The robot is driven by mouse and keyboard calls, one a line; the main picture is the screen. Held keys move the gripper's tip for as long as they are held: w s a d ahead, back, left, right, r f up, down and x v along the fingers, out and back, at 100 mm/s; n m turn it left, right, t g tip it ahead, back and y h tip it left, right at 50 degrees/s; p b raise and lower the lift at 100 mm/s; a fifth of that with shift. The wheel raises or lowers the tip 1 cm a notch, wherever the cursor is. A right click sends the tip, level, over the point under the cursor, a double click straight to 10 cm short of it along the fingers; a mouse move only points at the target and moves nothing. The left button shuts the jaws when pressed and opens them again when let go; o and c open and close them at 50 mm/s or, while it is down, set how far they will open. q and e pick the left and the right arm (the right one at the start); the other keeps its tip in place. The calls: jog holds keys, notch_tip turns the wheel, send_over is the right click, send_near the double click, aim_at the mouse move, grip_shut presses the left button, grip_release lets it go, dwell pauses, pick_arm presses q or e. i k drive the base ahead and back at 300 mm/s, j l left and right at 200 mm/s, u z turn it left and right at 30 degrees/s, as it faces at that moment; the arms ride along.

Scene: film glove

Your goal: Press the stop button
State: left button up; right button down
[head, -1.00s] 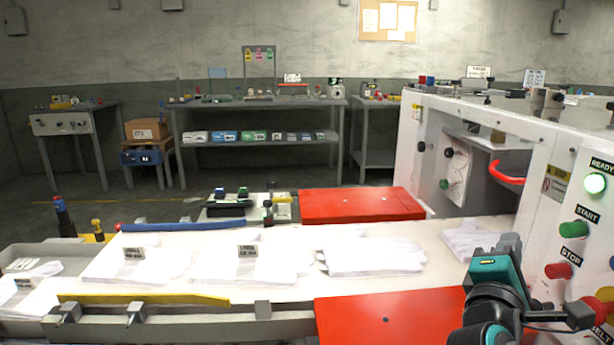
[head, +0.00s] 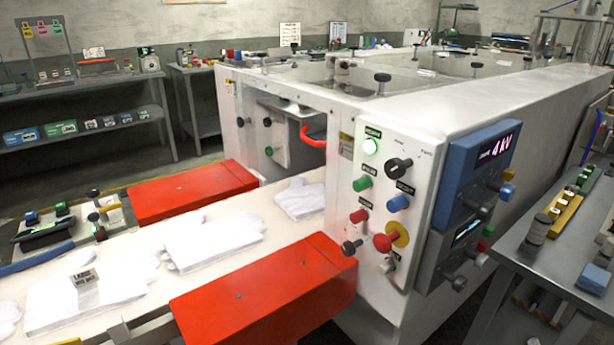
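The stop button (head: 358,216) is a small red button on the white front panel of the machine (head: 330,180), with a dark label just above it. Nothing touches or covers the stop button. Neither of my grippers shows in the head view now.
A blue button (head: 398,203), black knobs (head: 397,168) and a blue display box (head: 478,172) share the machine front. A red cover (head: 265,292) juts out left of the panel beside the conveyor (head: 150,262) with white gloves. A grey bench (head: 545,260) stands at right.

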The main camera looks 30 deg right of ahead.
aim_at(358, 216)
jog(key=z, duration=1.4)
